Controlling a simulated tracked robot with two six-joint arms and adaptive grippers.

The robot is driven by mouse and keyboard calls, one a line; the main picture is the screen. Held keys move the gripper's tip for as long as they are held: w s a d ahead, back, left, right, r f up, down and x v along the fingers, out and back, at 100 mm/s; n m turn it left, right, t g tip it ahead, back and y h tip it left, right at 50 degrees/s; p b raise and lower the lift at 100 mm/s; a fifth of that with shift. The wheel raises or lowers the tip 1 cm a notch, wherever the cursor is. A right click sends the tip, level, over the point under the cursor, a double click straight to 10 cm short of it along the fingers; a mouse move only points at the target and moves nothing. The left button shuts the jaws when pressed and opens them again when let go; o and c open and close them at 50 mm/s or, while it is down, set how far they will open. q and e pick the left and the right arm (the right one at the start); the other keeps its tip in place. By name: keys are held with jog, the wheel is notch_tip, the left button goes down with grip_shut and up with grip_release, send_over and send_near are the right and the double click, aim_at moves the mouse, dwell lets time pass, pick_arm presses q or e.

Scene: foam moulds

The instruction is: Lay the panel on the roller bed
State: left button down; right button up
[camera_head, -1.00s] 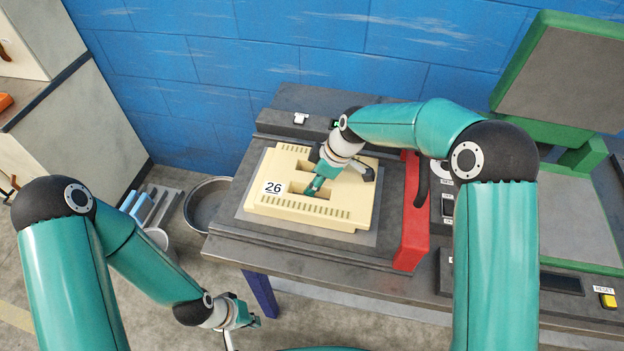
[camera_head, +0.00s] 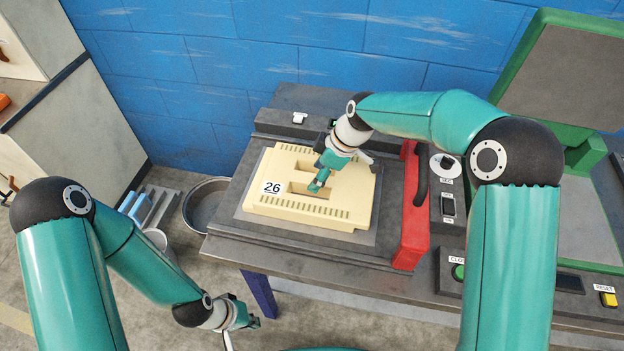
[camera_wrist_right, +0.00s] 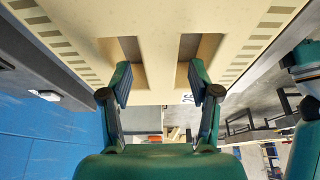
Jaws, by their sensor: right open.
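A cream panel (camera_head: 345,207) with a "26" label, slotted edges and two rectangular openings lies flat on a grey plate on the workbench. My right gripper (camera_head: 322,180) is over its middle, pointing down. In the right wrist view the gripper (camera_wrist_right: 160,83) is open, its fingers in line with the two openings, on either side of the cream rib (camera_wrist_right: 158,60) between them. I cannot tell whether they touch it. My left gripper (camera_head: 250,318) hangs empty, low in front of the bench; its jaw gap is unclear. I cannot make out a roller bed.
A red bar (camera_head: 409,215) with a dark handle stands just right of the panel. A green-framed press (camera_head: 575,150) with an open lid and a control box with buttons are further right. A round metal pan (camera_head: 204,203) sits on the floor left of the bench. A blue wall is behind.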

jog(key=v, duration=0.8)
jog(key=shift+r+b, duration=0.25)
jog(key=shift+b, duration=0.05)
jog(key=shift+s+f, duration=0.1)
